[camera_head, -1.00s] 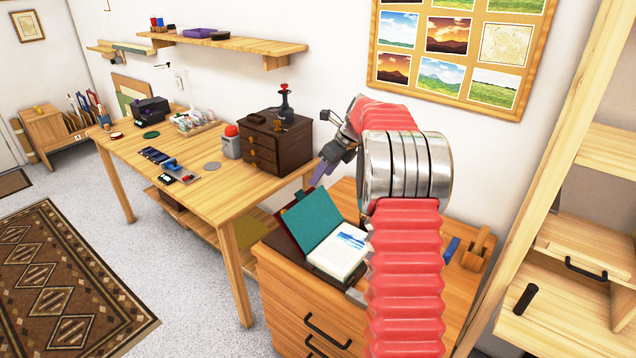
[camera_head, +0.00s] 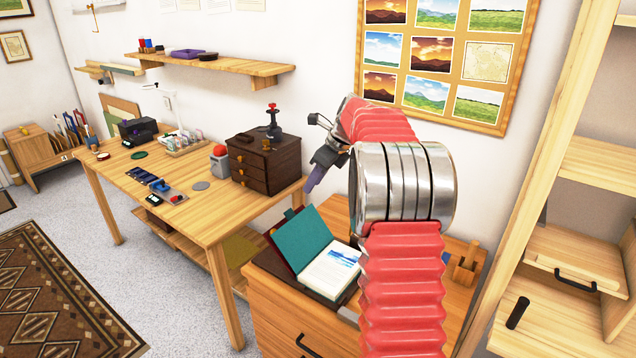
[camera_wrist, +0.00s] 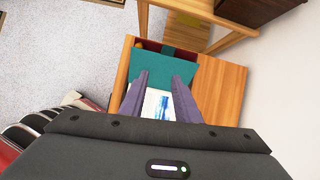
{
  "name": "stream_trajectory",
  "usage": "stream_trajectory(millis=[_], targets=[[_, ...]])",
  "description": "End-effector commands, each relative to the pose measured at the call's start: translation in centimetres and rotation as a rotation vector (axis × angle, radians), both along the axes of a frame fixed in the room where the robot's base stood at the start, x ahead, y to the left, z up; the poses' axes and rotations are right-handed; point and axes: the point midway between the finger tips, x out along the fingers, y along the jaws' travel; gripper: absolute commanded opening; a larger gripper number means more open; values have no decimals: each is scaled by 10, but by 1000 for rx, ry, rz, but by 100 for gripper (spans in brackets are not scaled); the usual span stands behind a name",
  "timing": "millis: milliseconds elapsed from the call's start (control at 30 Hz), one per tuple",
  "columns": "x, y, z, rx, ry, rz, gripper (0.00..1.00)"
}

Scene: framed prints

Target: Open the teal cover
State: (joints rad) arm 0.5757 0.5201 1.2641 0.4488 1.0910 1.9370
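The teal cover (camera_head: 303,238) belongs to a book-like case on top of a wooden drawer cabinet. It stands open, tilted back away from a white page (camera_head: 330,270) with a blue picture. In the wrist view, the teal cover (camera_wrist: 165,68) lies beyond the fingers and the page (camera_wrist: 158,105) shows between them. My gripper (camera_head: 310,188) is above the cover, apart from it. Its two purple fingers (camera_wrist: 162,78) are spread with nothing between them. My red arm hides part of the cabinet top.
The wooden cabinet (camera_head: 285,312) stands beside a long table (camera_head: 215,215). A dark small drawer chest (camera_head: 265,165) sits on the table's near end. A small wooden holder (camera_head: 467,266) is behind my arm, and a tall shelf (camera_head: 555,330) stands at the right.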

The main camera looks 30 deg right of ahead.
Motion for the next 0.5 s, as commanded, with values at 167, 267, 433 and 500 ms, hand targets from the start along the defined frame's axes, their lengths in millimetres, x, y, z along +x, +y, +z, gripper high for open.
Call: stream_trajectory(millis=[167,267,433,500], targets=[[-18,42,24,-108,-23,185,16],[-32,66,37,-182,-37,310,9],[-60,108,53,-303,-59,528,0],[-73,124,59,-353,-70,617,0]])
